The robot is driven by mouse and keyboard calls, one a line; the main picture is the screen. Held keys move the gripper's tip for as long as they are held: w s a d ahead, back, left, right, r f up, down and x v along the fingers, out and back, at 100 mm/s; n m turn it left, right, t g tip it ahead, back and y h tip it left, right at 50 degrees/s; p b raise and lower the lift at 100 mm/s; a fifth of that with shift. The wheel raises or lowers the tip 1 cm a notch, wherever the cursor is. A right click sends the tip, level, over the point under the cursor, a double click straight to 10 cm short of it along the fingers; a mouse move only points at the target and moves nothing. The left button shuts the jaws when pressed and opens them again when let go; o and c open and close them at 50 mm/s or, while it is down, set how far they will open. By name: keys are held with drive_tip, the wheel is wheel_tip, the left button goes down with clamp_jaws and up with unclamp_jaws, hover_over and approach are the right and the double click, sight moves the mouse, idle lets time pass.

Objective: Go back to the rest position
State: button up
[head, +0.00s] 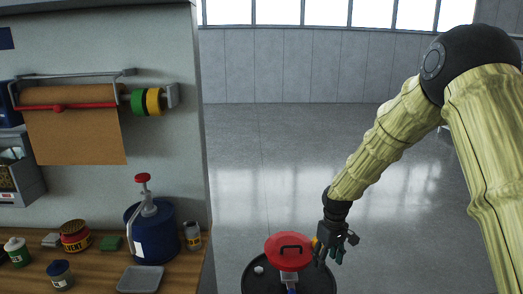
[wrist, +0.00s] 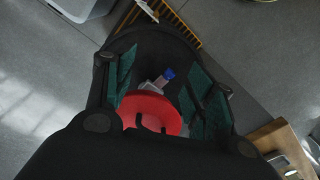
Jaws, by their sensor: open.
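My gripper (head: 331,254) hangs at the end of my sleeved arm at the lower middle of the head view. In the wrist view its green-padded fingers (wrist: 165,88) are spread apart, with nothing held between them. A red round lid with a black handle (head: 291,246) is just left of the gripper in the head view. In the wrist view the red lid (wrist: 150,107) lies beyond the fingers, partly hidden by my gripper's body. Whether the fingers touch it I cannot tell.
A black drum (head: 258,281) is below the lid. Open floor (head: 420,215) lies behind and right.

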drive_tip(key=s+a+f+m, duration=0.1)
drive_tip(key=s+f+m, duration=0.2)
drive_tip(key=s+f, duration=1.85)
drive_tip(key=s+d+f+m, duration=0.1)
drive_tip(key=s+f, duration=0.2)
drive_tip(key=s, duration=0.9)
drive_tip(key=s+d+f+m, duration=0.1)
drive_tip(key=s+f, duration=0.3)
drive_tip(key=s, duration=0.9)
drive_tip(key=shift+d+f+m, duration=0.2)
drive_tip(key=shift+d+m, duration=0.05)
drive_tip(key=shift+m, duration=0.25)
